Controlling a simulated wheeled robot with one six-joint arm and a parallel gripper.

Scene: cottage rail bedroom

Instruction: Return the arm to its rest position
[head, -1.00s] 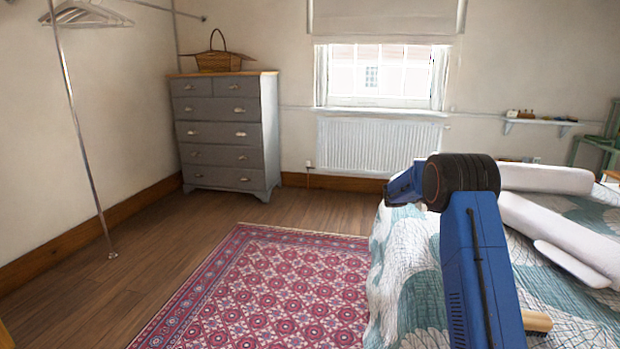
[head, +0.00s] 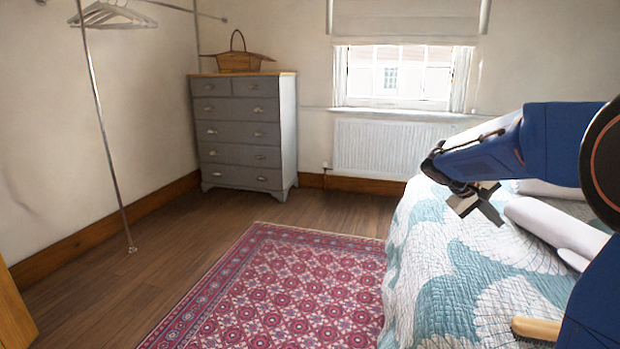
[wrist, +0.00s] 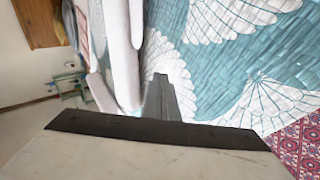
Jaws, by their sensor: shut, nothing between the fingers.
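My arm is blue and reaches in from the right of the head view, bent over the bed. My gripper (head: 476,203) is at its end, above the teal and white quilt (head: 440,235). It is shut and empty. In the wrist view the closed fingers (wrist: 165,98) point over the quilt, beside the long white pillows. My arm hides part of the bed and of the pillows in the head view.
A wooden-handled brush (head: 536,328) lies on the near part of the bed, partly hidden by my arm. White pillows (head: 560,228) lie on the bed. A grey dresser (head: 240,133) with a basket (head: 238,61) stands at the back left. The red rug (head: 290,290) is clear.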

